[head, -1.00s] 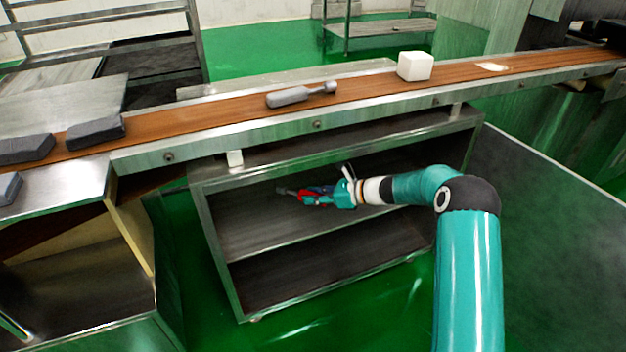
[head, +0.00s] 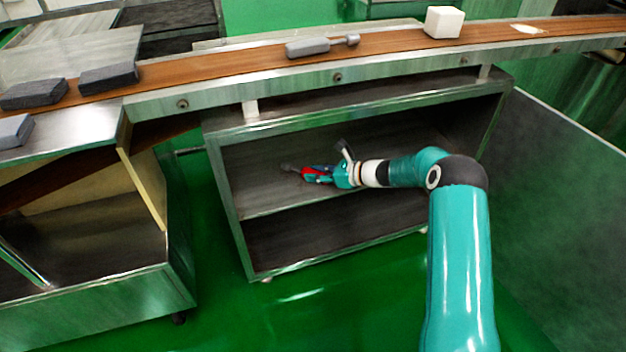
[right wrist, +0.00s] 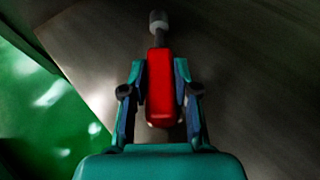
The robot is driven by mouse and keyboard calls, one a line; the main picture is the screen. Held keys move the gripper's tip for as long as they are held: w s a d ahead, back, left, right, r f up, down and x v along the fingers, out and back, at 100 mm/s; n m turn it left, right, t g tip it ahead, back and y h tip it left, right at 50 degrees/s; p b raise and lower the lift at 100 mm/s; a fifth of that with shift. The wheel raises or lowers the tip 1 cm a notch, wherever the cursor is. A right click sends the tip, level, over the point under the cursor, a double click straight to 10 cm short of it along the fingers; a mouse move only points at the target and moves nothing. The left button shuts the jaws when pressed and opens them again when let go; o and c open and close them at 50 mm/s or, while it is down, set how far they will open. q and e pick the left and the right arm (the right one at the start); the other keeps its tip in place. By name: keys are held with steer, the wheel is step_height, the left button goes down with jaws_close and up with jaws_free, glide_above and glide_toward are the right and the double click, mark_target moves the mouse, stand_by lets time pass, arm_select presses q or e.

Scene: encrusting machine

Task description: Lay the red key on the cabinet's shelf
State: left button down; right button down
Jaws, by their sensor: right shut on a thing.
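The red key (head: 311,174) has a red body and a grey shaft with a knob-like end. My right gripper (head: 318,173) is shut on its red body, inside the open cabinet (head: 226,190). The key is at the upper shelf (head: 262,188), its grey end pointing left in the head view. In the right wrist view the red key (right wrist: 159,85) lies between the two fingers of my right gripper (right wrist: 160,80), its grey end pointing away over the shelf (right wrist: 240,60). I cannot tell whether the key touches the shelf. My left gripper is not in view.
A conveyor with a brown belt (head: 250,61) runs above the cabinet. It carries a white block (head: 444,22), a grey tool (head: 310,48) and dark grey blocks (head: 109,77). A metal table (head: 60,130) stands left. The shelf left of the key is bare.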

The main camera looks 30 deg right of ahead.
steer(key=shift+f, duration=0.2)
steer(key=c, duration=0.9)
jaws_free()
steer(key=shift+o, duration=0.2)
steer(key=shift+d+r, duration=0.1)
